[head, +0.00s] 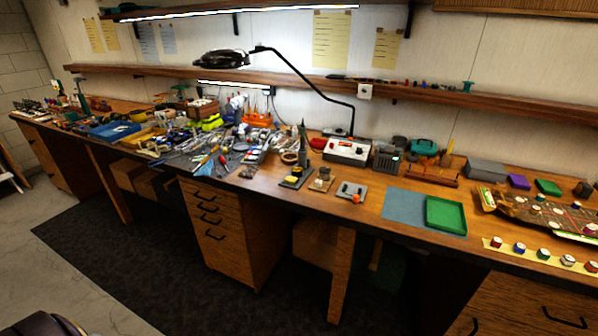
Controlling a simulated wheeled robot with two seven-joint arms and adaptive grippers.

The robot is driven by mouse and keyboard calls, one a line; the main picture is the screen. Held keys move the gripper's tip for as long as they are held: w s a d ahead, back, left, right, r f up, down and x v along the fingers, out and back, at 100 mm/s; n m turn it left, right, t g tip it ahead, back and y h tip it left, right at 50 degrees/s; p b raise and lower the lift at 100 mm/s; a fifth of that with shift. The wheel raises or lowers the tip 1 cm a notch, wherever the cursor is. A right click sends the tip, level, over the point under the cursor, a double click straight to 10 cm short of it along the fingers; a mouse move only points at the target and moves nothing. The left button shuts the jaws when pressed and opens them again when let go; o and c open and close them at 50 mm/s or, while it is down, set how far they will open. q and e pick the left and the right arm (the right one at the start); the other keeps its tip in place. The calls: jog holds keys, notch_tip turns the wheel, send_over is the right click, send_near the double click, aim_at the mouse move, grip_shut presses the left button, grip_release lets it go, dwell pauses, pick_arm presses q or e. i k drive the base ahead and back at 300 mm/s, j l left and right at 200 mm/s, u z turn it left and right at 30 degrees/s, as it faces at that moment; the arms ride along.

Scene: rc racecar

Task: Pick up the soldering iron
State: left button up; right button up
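What looks like the soldering iron (303,148) is a slim, dark, upright shape on the workbench, right of the cluttered area. The view is too small to tell handle from tip. Neither of my grippers shows in the head view.
The long wooden workbench holds a dense clutter of tools (205,150) left of the iron. A white box-shaped unit (347,151) stands behind it to the right. A black lamp arm (315,78) reaches overhead. A blue mat (402,207) and green tray (446,215) lie further right.

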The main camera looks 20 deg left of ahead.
aim_at(301, 148)
jog(key=i+l+u, duration=0.2)
jog(key=u, duration=0.25)
jog(key=i+l+u, duration=0.4)
